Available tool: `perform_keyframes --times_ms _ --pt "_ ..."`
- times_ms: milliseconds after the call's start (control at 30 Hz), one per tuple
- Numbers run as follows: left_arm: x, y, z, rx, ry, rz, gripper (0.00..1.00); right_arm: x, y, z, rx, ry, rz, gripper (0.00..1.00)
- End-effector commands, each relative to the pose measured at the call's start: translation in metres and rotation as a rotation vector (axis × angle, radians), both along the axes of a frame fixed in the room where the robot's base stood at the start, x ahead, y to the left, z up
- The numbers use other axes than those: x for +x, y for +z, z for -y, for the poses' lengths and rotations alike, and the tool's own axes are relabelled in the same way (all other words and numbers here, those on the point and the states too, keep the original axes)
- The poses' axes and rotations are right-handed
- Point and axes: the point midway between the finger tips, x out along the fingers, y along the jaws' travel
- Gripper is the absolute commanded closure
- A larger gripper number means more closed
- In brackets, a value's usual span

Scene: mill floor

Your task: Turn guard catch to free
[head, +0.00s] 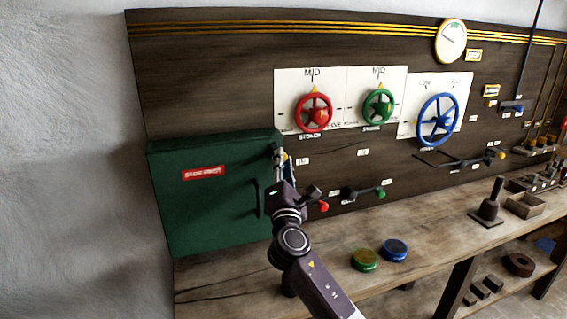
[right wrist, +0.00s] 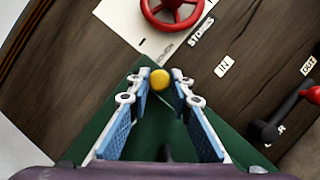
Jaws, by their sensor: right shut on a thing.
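The green guard (head: 215,205) is a closed box front at the left of the dark panel, with a red label and a dark handle. In the right wrist view its green surface (right wrist: 122,125) lies below the fingers. A small yellow knob (right wrist: 160,80), which looks like the guard catch, sits at the guard's edge between the fingertips. My right gripper (head: 283,160) is at the guard's upper right edge and shut on this knob; the blue-padded fingers (right wrist: 160,83) show on both sides of it. The gripper hides the catch in the head view. My left gripper is not in view.
A red handwheel (head: 314,113), a green one (head: 379,106) and a blue one (head: 438,119) are on the panel. A red-knobbed lever (head: 323,207) and a green-knobbed lever (head: 380,193) stick out right of the gripper. Two round tins, green (head: 364,260) and blue (head: 395,250), stand on the bench.

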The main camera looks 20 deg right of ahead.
Motion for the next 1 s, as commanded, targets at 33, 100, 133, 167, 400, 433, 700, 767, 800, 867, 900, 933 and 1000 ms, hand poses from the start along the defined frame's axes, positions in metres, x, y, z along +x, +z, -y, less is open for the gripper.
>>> perform_keyframes --times_ms 33,100,133,167,400,433,700,767,800,867,900,933,1000 --pt "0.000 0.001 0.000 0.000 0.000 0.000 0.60 0.000 0.002 -0.001 0.049 0.002 0.000 1.00" --pt "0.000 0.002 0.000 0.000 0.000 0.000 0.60 0.000 0.002 -0.001 0.111 0.001 -0.003 1.00" --pt "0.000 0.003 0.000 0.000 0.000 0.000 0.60 0.000 0.002 -0.001 0.139 0.001 -0.004 1.00" --pt "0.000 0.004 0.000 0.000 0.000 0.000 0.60 0.000 0.002 -0.002 0.165 0.002 -0.005 1.00" --pt "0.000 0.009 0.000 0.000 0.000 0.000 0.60 0.000 0.004 -0.002 0.345 0.001 -0.011 1.00" --pt "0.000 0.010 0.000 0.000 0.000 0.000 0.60 0.000 0.004 -0.002 0.362 0.000 -0.012 1.00" --pt "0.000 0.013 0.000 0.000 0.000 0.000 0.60 0.000 0.004 -0.001 0.475 -0.001 -0.014 1.00" --pt "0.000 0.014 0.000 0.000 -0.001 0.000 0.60 0.000 0.004 -0.001 0.489 -0.001 -0.015 1.00" --pt "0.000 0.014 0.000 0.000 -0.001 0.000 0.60 0.000 0.004 -0.001 0.496 -0.001 -0.015 1.00" --pt "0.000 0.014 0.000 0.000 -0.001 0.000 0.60 0.000 0.004 -0.001 0.505 -0.001 -0.015 1.00" --pt "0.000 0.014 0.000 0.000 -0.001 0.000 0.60 0.000 0.004 -0.001 0.509 0.000 -0.015 1.00" --pt "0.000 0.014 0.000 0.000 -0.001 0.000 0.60 0.000 0.004 -0.001 0.511 0.000 -0.015 1.00" --pt "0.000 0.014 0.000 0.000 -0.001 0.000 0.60 0.000 0.004 -0.001 0.514 0.000 -0.015 1.00"
